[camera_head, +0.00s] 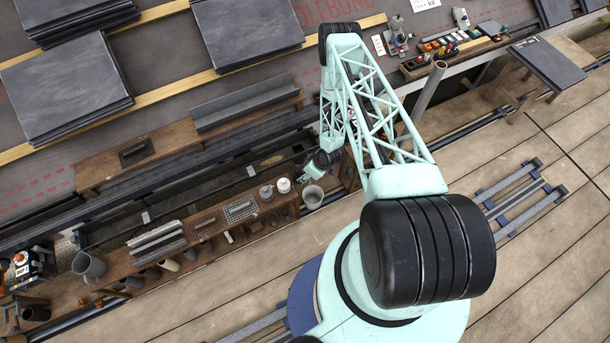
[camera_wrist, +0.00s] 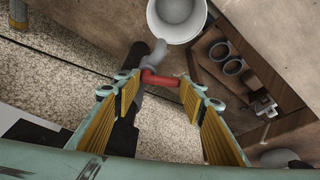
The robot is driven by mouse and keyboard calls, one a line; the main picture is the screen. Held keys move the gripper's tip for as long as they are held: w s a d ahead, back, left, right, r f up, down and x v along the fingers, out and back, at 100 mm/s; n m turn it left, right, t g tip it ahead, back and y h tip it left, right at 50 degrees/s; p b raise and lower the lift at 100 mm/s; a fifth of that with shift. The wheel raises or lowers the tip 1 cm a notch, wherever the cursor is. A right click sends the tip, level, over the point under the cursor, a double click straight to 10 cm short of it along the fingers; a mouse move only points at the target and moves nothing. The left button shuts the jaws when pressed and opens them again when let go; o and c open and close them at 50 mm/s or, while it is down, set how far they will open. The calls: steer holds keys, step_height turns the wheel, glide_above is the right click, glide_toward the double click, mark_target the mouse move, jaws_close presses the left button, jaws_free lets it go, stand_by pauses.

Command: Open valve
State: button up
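The valve's red handle (camera_wrist: 160,79) lies crosswise between my fingertips in the wrist view. A grey spout (camera_wrist: 154,55) rises behind it, and a dark pipe (camera_wrist: 125,132) runs below. My gripper (camera_wrist: 161,84) is open, its two yellow-padded fingers standing apart on either side of the handle. The right fingertip is close to the handle's right end; I cannot tell whether they touch. In the head view my gripper (camera_head: 308,174) reaches down at the right part of the wooden bench. The valve cannot be made out there.
A pale bucket (camera_wrist: 177,16) stands just beyond the spout; it also shows in the head view (camera_head: 312,197). A wooden shelf with dark round pots (camera_wrist: 232,67) is at the right. The bench (camera_head: 205,234) holds trays and cans. Plank floor lies open in front.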

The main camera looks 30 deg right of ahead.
steer(key=shift+c, duration=1.2)
steer(key=shift+s+d+n+b, duration=0.1)
steer(key=shift+n+b, duration=0.4)
steer(key=shift+b, duration=0.1)
steer(key=n+b, duration=0.1)
steer(key=n+g+y+b, duration=0.1)
steer(key=shift+s+d+f+b, duration=0.15)
steer(key=shift+d+b, duration=0.1)
steer(key=shift+b, duration=0.15)
steer(key=n+b, duration=0.2)
steer(key=b, duration=0.1)
steer(key=d+n+g+y+b, duration=0.1)
steer(key=n+b, duration=0.1)
steer(key=shift+s+n+b, duration=0.1)
steer(key=shift+n+b, duration=0.2)
steer(key=shift+b, duration=0.4)
steer(key=shift+d+n+g+b, duration=0.1)
steer(key=shift+n+g+b, duration=0.3)
steer(key=shift+n+b, duration=0.4)
steer(key=o, duration=0.8)
steer(key=shift+o, duration=0.2)
